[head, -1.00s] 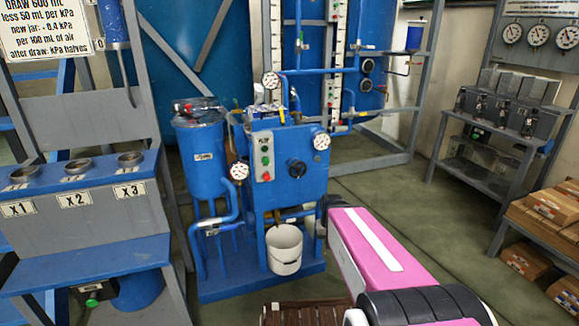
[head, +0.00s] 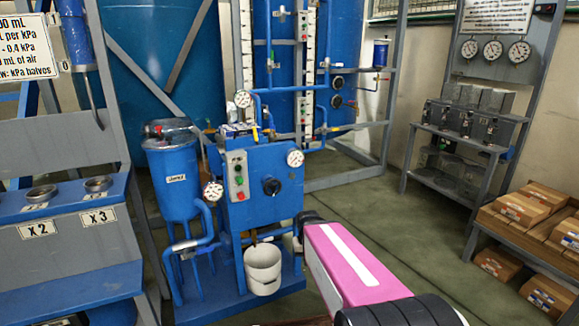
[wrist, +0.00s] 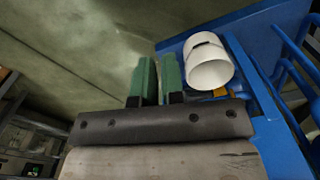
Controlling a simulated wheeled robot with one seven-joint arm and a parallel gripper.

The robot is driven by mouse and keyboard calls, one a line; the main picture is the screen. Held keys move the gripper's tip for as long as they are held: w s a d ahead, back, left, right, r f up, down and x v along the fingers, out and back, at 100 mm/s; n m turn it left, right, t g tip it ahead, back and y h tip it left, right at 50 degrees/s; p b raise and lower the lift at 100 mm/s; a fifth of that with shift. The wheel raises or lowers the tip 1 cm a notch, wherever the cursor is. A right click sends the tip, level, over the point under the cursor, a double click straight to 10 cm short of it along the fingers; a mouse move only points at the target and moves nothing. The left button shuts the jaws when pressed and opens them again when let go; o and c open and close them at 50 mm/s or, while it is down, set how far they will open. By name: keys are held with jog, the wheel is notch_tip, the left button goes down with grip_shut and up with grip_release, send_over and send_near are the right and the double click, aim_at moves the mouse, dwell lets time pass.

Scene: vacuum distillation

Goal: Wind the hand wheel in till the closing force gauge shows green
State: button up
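The blue machine (head: 255,212) stands in the middle of the head view. A round black wheel-like knob (head: 272,186), which looks like the hand wheel, is on its front. A white dial gauge (head: 295,158) sits at its upper right, another gauge (head: 213,191) at its lower left, and a third gauge (head: 242,98) above it. The dials are too small to read, and no green reading shows. In the wrist view my gripper (wrist: 158,78) has two green fingers close together with nothing seen between them. The wheel is not in the wrist view.
A white bucket (head: 263,268) stands on the machine's blue base, and it shows near my fingers in the wrist view (wrist: 208,67). The blue-topped bench (head: 70,195) is at left. A shelf with boxes (head: 520,215) is at right. Open floor (head: 400,235) lies between.

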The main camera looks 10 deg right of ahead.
jog(key=o, duration=0.5)
jog(key=shift+w, duration=0.15)
jog(key=o, duration=1)
jog(key=shift+w+d+r+m+t+h, duration=0.1)
jog(key=shift+w+d+m+t+h, duration=0.1)
jog(key=shift+w+t, duration=0.4)
jog(key=shift+w+d+m+t+h, duration=0.15)
jog(key=shift+w+t, duration=0.25)
jog(key=shift+w, duration=0.25)
jog(key=shift+o, duration=0.4)
jog(key=shift+w+d+r+t, duration=0.1)
jog(key=shift+w+t, duration=0.15)
jog(key=shift+w, duration=0.25)
jog(key=shift+w+d+r+t, duration=0.1)
jog(key=shift+w+t, duration=0.15)
jog(key=shift+w, duration=0.25)
jog(key=n+t+y, duration=0.2)
jog(key=t+y, duration=0.4)
jog(key=t, duration=0.8)
send_near(273, 188)
jog(key=w, duration=0.2)
jog(key=x, duration=1.1)
jog(key=shift+s+a+f, duration=0.1)
jog(key=shift+s+a, duration=0.05)
